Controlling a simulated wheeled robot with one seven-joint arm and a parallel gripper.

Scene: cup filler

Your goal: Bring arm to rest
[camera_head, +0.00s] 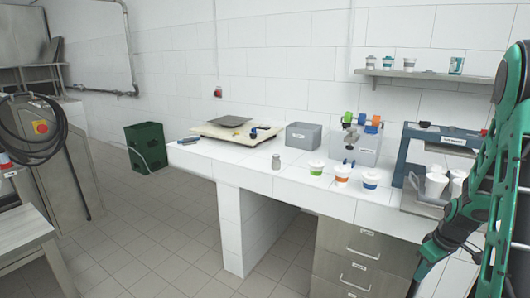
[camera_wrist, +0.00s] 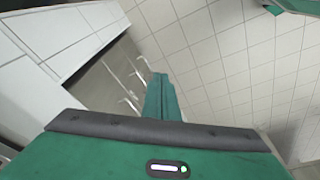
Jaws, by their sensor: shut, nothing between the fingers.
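My arm (camera_head: 497,190), green and black, hangs at the right side of the head view, in front of the counter's right end. Its lower part reaches down past the drawers, and my fingertips are not clear there. In the wrist view my gripper (camera_wrist: 161,82) points down toward the tiled floor. Its green fingers are together, with nothing held between them.
Drawers (camera_head: 362,252) stand beneath, close to my arm. The floor (camera_head: 150,235) at left centre is clear.

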